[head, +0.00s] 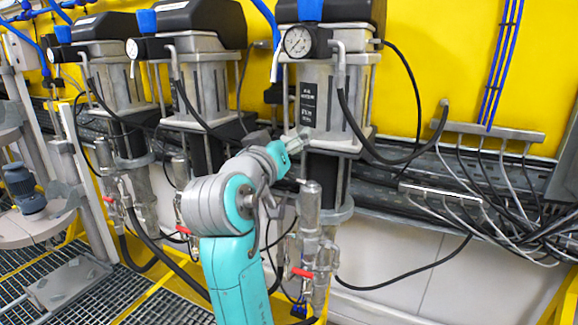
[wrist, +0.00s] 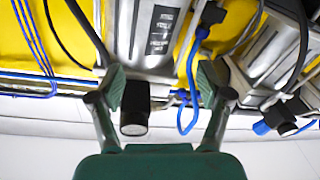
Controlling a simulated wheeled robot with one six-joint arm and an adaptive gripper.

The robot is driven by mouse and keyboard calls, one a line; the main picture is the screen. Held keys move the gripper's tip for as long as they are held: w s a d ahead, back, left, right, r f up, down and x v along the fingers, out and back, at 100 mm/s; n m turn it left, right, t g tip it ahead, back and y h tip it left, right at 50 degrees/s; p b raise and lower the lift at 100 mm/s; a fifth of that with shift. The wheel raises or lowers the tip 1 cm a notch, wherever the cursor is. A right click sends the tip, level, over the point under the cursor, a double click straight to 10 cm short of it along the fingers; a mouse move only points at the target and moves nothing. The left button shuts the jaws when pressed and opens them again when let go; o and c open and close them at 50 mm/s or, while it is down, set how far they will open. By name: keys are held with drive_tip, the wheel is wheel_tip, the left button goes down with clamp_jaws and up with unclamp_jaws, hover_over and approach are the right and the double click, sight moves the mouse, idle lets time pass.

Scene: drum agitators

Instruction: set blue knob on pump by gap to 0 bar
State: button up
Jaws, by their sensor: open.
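Three grey pumps stand in a row, each with a blue knob and a round gauge at its top front. The right pump (head: 317,95) stands apart from the other two across a wider gap; its blue knob (head: 310,10) is cut by the top edge, above its gauge (head: 298,42). The middle pump's blue knob (head: 146,20) is above its gauge (head: 135,48). Needle readings are too small to tell. My gripper (head: 297,143) is in front of the right pump, well below its knob. In the wrist view my open gripper (wrist: 162,84) has nothing held; a black cylinder (wrist: 135,108) lies beyond its fingers.
The left pump's blue knob (head: 63,34) is further left. A black hose (head: 375,150) loops off the right pump to a cable rail (head: 495,131). A blue cable (wrist: 187,115) hangs near one finger in the wrist view. Red-handled valves (head: 302,272) sit low.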

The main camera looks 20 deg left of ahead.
drive_tip(key=shift+n, duration=0.4)
drive_tip(key=shift+w+d+f, duration=0.1)
drive_tip(key=shift+d+f, duration=0.1)
drive_tip(key=shift+f, duration=0.65)
drive_tip(key=shift+d+f, duration=0.2)
drive_tip(key=shift+f, duration=0.65)
drive_tip(key=shift+w+d+f, duration=0.1)
drive_tip(key=shift+d+f, duration=0.1)
drive_tip(key=shift+f, duration=0.65)
